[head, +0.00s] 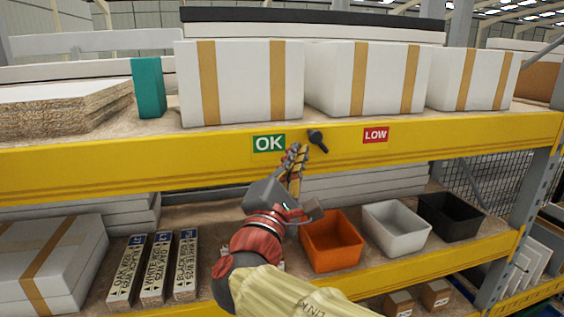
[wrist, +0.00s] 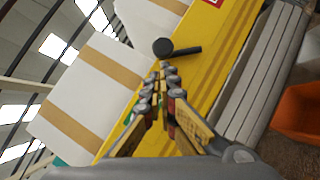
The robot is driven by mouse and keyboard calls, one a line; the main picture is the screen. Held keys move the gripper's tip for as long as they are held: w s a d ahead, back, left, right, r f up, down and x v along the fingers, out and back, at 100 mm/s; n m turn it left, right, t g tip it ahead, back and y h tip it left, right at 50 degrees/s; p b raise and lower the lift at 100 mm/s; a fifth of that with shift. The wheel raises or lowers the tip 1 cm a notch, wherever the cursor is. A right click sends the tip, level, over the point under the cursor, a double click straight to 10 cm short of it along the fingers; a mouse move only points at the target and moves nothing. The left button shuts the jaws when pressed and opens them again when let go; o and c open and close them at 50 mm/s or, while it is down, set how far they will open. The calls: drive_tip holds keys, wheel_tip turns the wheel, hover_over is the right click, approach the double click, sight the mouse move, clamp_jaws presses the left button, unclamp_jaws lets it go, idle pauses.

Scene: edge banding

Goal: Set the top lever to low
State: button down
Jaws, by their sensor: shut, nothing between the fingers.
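The top lever (head: 317,138) is a dark knob with a short handle on the upper yellow beam, between the green OK label (head: 269,144) and the red LOW label (head: 376,135). Its handle points down and slightly right. In the wrist view the lever (wrist: 180,48) lies just beyond my fingertips. My gripper (head: 297,149) is shut and empty, just left of the lever on the OK side. In the wrist view my gripper's fingertips (wrist: 165,68) are together below the knob; I cannot tell whether they touch it.
White taped boxes (head: 368,78) stand on the shelf above the yellow beam (head: 80,163). Orange (head: 331,240), grey (head: 396,228) and black (head: 450,216) bins sit on the shelf below. The beam face between the lever and the LOW label is clear.

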drive_tip(key=shift+w+d+r, duration=0.1)
drive_tip(key=shift+w+d, duration=0.05)
drive_tip(key=shift+w, duration=0.1)
drive_tip(key=shift+r, duration=0.1)
idle(0.3)
drive_tip(key=shift+d+r+m+g, duration=0.2)
drive_tip(key=shift+m+g, duration=0.1)
drive_tip(key=shift+m, duration=0.2)
drive_tip(key=shift+r+m+g+b, duration=0.3)
drive_tip(key=shift+r+m+b, duration=0.1)
drive_tip(key=shift+m+b, duration=0.2)
drive_tip(key=w+d+r+m+g+y, duration=0.1)
drive_tip(key=d+r+m+g, duration=0.1)
drive_tip(key=d+m, duration=0.3)
drive_tip(key=w+d+r+m+g+y+p, duration=0.1)
drive_tip(key=d+r+m+g+y, duration=0.1)
drive_tip(key=d+r+m+g, duration=0.1)
drive_tip(key=shift+w+d+m+g+y, duration=0.35)
drive_tip(key=shift+d+m+g, duration=0.6)
drive_tip(key=shift+m, duration=0.25)
drive_tip(key=shift+r, duration=0.1)
